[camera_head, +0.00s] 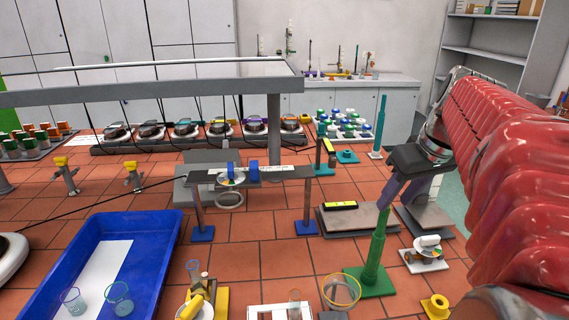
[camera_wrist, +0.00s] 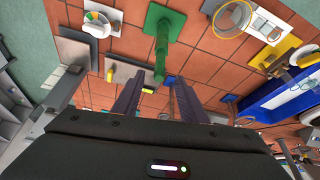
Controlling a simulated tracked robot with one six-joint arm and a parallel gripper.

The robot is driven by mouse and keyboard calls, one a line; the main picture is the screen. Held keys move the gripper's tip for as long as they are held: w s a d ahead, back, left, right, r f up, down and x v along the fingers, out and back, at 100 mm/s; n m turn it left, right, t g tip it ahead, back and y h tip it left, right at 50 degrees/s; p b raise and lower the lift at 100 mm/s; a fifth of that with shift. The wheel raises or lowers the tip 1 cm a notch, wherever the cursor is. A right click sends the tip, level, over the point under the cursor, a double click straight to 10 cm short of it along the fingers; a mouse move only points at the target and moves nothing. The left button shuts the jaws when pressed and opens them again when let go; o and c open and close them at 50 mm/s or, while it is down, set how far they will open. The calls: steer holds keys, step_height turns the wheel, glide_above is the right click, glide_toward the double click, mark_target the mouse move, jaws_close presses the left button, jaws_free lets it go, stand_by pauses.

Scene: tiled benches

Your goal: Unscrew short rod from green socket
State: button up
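A green stand (camera_head: 375,262) rises from a flat green base at the front right of the bench; its thick lower part looks like the green socket. A thinner green upright (camera_head: 383,222) stands in its top and looks like the short rod. The stand also shows in the wrist view (camera_wrist: 163,45). My gripper (camera_head: 387,204) points down at the rod's upper end. In the wrist view its two dark purple fingers (camera_wrist: 157,86) are apart, with the rod's end between them. A gap seems to show on both sides; contact cannot be told. The join between rod and socket is unclear.
A yellow-rimmed glass vessel (camera_head: 341,291) stands left of the green base, and a yellow fitting (camera_head: 435,306) to its right. A grey plate (camera_head: 350,219) lies behind. A raised shelf (camera_head: 290,173) and blue tray (camera_head: 150,232) are further left. A tall teal rod (camera_head: 381,125) stands behind.

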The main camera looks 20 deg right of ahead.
mark_target(378, 225)
steer(key=x, duration=1.2)
steer(key=shift+s, duration=0.1)
jaws_close()
steer(key=shift+f, duration=0.1)
steer(key=c, duration=0.7)
jaws_free()
jaws_close()
steer(key=shift+s, duration=0.1)
